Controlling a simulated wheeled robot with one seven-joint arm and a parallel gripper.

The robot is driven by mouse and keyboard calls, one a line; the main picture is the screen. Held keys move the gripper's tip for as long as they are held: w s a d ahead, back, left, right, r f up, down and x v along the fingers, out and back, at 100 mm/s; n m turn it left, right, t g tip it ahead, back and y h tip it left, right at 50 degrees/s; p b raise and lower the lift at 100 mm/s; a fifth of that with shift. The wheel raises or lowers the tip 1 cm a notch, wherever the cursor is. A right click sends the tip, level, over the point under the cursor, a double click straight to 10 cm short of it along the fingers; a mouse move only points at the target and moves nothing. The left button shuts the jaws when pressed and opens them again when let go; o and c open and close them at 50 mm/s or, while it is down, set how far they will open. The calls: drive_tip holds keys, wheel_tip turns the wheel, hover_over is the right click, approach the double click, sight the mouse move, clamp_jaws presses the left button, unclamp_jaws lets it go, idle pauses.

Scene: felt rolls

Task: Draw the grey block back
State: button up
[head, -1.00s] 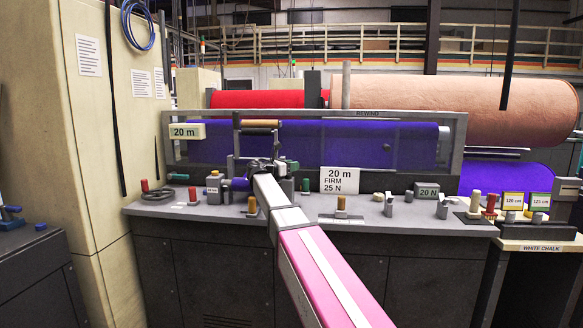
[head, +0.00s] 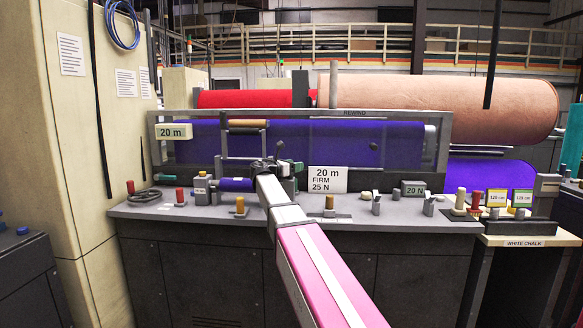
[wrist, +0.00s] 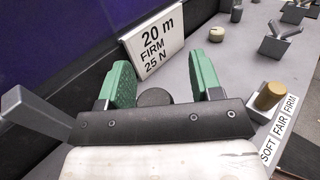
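My gripper (wrist: 160,85) has two green fingers standing well apart in the wrist view; it is open, with nothing clamped. A dark grey round knob (wrist: 155,97) shows between the fingers, low near the palm; I cannot tell whether it touches them. In the head view my gripper (head: 283,166) is over the bench, left of the "20 m FIRM 25 N" sign (head: 327,180). Several grey blocks show, and I cannot tell which is the task's: a small labelled one (head: 201,190) left of my gripper, and a larger one (head: 547,187) at far right.
The grey bench (head: 400,210) carries several small knobs and pegs. A wooden-topped knob (wrist: 268,96) by a "SOFT FAIR FIRM" label stands right of my gripper. A grey bar (wrist: 35,110) is at its left. The purple roll (head: 340,135) is behind.

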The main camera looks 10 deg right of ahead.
drive_tip(key=shift+a, duration=0.1)
drive_tip(key=v, duration=1)
drive_tip(key=shift+a, duration=0.35)
drive_tip(key=shift+s, duration=0.15)
